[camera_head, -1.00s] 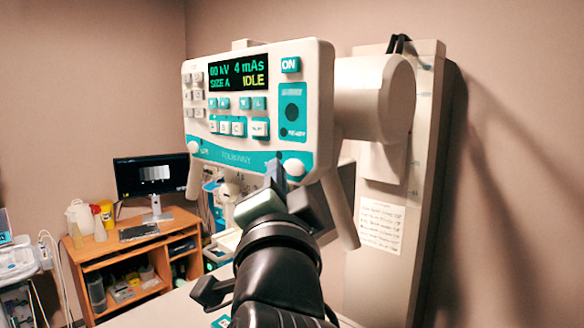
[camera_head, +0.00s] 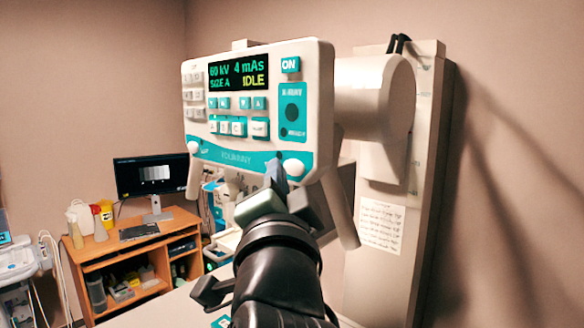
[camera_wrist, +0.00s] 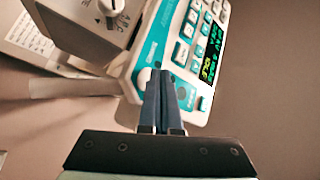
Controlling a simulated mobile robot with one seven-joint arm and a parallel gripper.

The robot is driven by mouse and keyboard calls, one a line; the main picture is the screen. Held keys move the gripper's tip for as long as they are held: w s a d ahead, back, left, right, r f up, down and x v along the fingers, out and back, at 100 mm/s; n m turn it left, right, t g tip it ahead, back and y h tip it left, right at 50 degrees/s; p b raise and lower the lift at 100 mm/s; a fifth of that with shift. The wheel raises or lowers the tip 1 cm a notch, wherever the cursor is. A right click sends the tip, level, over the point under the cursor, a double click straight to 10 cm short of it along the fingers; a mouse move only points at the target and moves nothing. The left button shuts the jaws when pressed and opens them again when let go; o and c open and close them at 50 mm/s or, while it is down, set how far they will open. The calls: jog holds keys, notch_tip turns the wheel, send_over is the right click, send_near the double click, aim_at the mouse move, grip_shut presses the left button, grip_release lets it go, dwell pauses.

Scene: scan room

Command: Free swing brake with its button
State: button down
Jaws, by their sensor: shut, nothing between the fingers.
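The white control head (camera_head: 318,110) carries a teal strip with a round white button at each lower corner. The right button (camera_head: 293,168) and left button (camera_head: 193,147) have small labels I cannot read surely. My gripper (camera_head: 274,165) is shut and empty, its fingertips in front of the strip just left of the right button. In the wrist view the shut fingers (camera_wrist: 160,82) reach the panel's teal edge and hide part of it. I cannot tell whether they touch a button. The display (camera_head: 238,76) reads 60 kV, 4 mAs, SIZE A, IDLE.
A grey handle (camera_head: 342,212) hangs below the head's right side. A thick white arm (camera_head: 375,97) joins the head to a wall column (camera_head: 425,150). In the wrist view a box with a knob (camera_wrist: 100,22) stands close left of the fingers. A desk (camera_head: 125,255) is behind, left.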

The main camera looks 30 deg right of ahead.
jog(key=shift+w+d, duration=0.15)
jog(key=shift+d, duration=0.25)
jog(key=shift+w+d, duration=0.1)
jog(key=shift+d, duration=0.25)
dwell(0.8)
jog(key=shift+a, duration=0.1)
jog(key=shift+s+a, duration=0.3)
jog(key=shift+a, duration=0.35)
jog(key=a, duration=0.1)
jog(key=s+a, duration=0.1)
jog(key=a, duration=0.1)
jog(key=a+b, duration=0.1)
jog(key=shift+s+a, duration=0.35)
dwell(0.7)
